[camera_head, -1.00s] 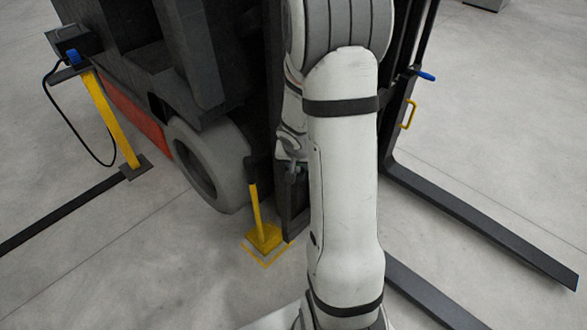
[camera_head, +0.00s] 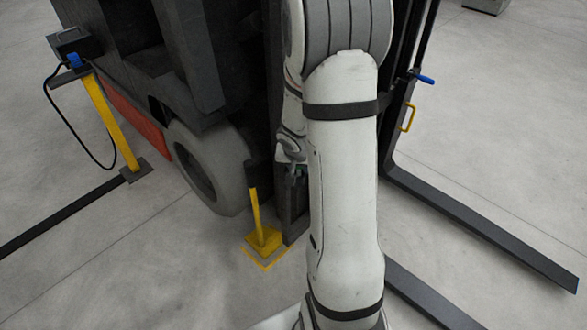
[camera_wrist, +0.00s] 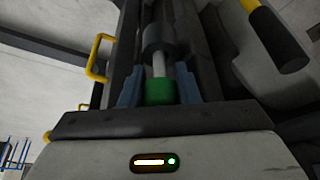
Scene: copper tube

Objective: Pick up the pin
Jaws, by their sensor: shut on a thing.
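The pin shows in the wrist view as a green end (camera_wrist: 158,93) with a silver shaft (camera_wrist: 159,66). The shaft runs up to a dark cylinder (camera_wrist: 158,38); I cannot tell whether its tip is inside it. My gripper (camera_wrist: 158,80) is shut on the green end, with one blue-grey finger on each side. In the head view my arm hides most of the gripper. A small green spot, probably the pin's end, shows beside the arm (camera_head: 299,170).
A dark forklift with a grey wheel (camera_head: 211,165) stands close behind my arm. A yellow post (camera_head: 257,215) stands beside the wheel. A fork (camera_head: 480,225) extends along the floor at right. A yellow charging stand (camera_head: 112,122) is at left. A yellow handle (camera_wrist: 98,58) is near my gripper.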

